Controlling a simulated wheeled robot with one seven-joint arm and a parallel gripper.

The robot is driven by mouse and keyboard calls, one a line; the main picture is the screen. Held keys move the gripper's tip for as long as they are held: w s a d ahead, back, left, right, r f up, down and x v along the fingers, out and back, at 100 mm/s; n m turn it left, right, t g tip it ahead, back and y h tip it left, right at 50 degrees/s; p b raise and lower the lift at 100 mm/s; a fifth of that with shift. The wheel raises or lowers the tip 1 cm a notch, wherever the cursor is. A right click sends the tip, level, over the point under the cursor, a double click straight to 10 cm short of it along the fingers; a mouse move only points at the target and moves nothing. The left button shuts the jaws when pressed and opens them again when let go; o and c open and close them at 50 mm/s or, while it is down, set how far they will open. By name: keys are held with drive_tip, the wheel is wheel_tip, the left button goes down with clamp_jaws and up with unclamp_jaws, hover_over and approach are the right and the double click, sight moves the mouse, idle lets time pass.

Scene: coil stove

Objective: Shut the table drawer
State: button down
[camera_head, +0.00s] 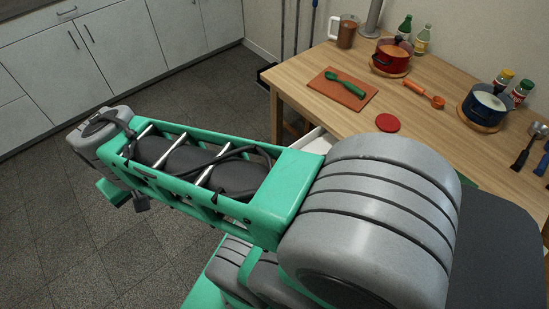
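The wooden table (300,77) stands at the upper right. Its drawer (318,141) shows as a small pale patch below the table's front edge, and it appears pulled out. My arm hides most of the drawer, so how far out it is cannot be told. My arm stretches across the picture to the left. The parts under its far end, at my gripper (124,197), are over the floor, well left of the table and apart from the drawer. My gripper's fingers are not clear, so whether it is open or shut cannot be told.
The tabletop holds a cutting board (338,93) with a green utensil, a red pot (391,58), a blue pot (486,107), a red disc (388,123) and several bottles. White cabinets (115,45) line the back left. The tiled floor (60,210) left of the table is clear.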

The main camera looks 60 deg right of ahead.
drive_tip(key=d+f+m+g+h+b, duration=0.1)
drive_tip(key=d+f+m+b, duration=0.2)
drive_tip(key=d+m, duration=0.35)
drive_tip(key=d+f+m+g+h+b, duration=0.2)
drive_tip(key=d+f+m, duration=0.2)
drive_tip(key=d+m, duration=0.3)
drive_tip(key=s+d+f+m+g+b, duration=0.2)
drive_tip(key=s+d+f+m+b, duration=0.1)
drive_tip(key=s+d+m, duration=0.3)
drive_tip(key=s+d+f+m+g+b, duration=0.2)
drive_tip(key=s+d+f+m, duration=0.4)
drive_tip(key=d+m, duration=0.3)
drive_tip(key=s+d+f+m+g+b, duration=0.2)
drive_tip(key=s+d+f+m+b, duration=0.2)
drive_tip(key=d+m, duration=0.3)
drive_tip(key=shift+s+d+f+m, duration=0.3)
drive_tip(key=shift+s+m, duration=0.25)
drive_tip(key=shift+s, duration=0.35)
drive_tip(key=shift+d, duration=0.1)
